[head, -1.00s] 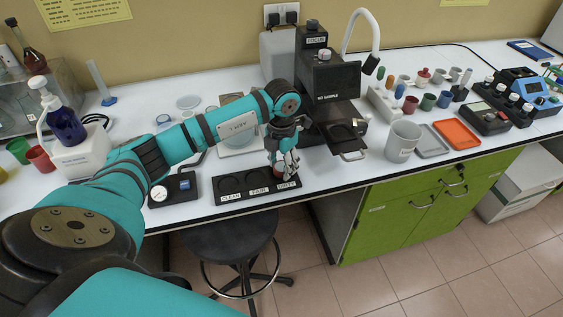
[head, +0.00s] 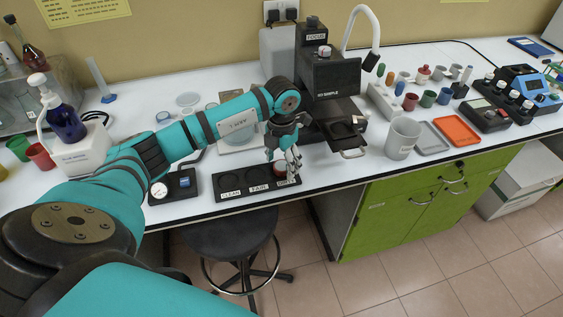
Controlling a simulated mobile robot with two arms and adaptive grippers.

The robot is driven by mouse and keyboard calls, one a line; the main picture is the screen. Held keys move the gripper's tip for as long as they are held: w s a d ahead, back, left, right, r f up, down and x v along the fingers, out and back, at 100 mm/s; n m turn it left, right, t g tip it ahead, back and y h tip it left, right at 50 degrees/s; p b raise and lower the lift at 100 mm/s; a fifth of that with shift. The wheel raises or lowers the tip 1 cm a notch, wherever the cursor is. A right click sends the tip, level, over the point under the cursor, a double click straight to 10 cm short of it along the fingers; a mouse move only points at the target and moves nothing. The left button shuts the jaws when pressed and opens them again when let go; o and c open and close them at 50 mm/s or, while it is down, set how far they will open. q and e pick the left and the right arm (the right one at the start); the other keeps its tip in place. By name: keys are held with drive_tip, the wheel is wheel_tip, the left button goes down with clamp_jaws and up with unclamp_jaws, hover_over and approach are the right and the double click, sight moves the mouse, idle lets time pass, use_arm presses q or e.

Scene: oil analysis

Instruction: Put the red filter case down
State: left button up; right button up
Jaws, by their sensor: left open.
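The red filter case (head: 279,171) shows only in part, low behind my left gripper's fingers. It appears to sit in the DIRTY slot at the right end of the black tray (head: 239,202). The tray has three round slots labelled CLEAN, FAIR and DIRTY; the CLEAN and FAIR slots are empty. Whether a finger still touches the case cannot be told. My right gripper is not in view.
A black microscope (head: 335,82) stands just right of my left gripper. A white scale (head: 238,139) lies behind the tray. A grey cup (head: 402,139) and an orange tray (head: 456,131) are farther right. A stool (head: 225,236) is below the table edge.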

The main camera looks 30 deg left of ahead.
sight(282, 165)
use_arm(q)
wheel_tip(282, 165, up, 12)
drive_tip(key=b, duration=0.2)
drive_tip(key=shift+f, duration=0.2)
idle(0.3)
